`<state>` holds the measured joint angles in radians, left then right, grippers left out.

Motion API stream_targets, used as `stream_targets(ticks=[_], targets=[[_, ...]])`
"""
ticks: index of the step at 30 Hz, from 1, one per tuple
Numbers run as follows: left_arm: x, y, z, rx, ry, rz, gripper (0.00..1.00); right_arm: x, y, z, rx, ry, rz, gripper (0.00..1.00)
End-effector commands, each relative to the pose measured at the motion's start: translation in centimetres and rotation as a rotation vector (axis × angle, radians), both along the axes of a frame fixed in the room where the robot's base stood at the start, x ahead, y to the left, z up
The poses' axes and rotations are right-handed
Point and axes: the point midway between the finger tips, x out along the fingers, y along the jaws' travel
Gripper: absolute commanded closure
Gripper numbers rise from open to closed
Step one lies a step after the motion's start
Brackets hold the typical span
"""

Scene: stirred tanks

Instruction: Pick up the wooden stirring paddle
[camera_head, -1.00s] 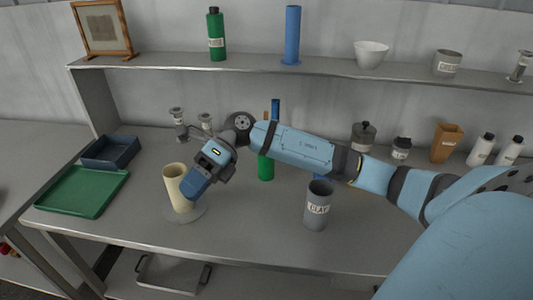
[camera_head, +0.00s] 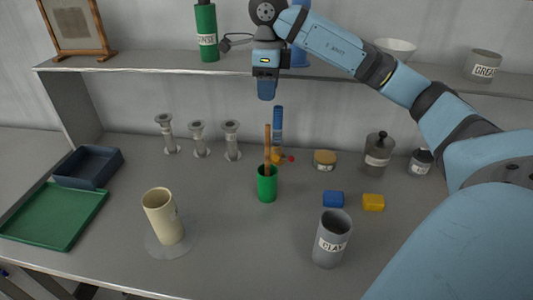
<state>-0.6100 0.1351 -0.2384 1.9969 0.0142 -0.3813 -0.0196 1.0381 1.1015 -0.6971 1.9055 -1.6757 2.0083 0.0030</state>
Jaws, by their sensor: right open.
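The wooden stirring paddle (camera_head: 268,143) stands nearly upright in a green cup (camera_head: 267,188) near the middle of the table. Its brown handle sticks up and its lower end is hidden inside the cup. My right gripper (camera_head: 266,96) is open and empty, pointing down above the handle's top, apart from it. It is in front of the shelf edge. My left gripper is not in view.
A cream cup (camera_head: 163,216) on a round plate stands at front left, and a grey CLAY cup (camera_head: 331,243) at front right. Blue (camera_head: 333,199) and yellow (camera_head: 373,203) blocks lie right of the green cup. A shelf (camera_head: 150,66) spans the back.

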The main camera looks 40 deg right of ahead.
Motion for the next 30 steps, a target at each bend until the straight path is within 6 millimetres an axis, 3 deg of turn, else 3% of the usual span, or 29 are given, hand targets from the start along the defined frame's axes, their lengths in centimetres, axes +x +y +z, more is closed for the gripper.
stream_targets(ticks=[4, 12, 20, 30], targets=[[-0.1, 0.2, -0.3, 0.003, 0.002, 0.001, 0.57, -0.1, 0.0, -1.6, -0.003, 0.004, 0.0, 0.57], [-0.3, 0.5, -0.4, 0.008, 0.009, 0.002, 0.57, -0.1, 0.0, -6.7, -0.002, 0.005, -0.001, 0.57], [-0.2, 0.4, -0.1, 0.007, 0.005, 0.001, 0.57, 0.0, 0.0, -8.8, -0.001, 0.002, 0.0, 0.57], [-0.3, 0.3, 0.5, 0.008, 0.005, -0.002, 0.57, 0.2, -0.1, -13.3, -0.002, 0.002, 0.0, 0.57]])
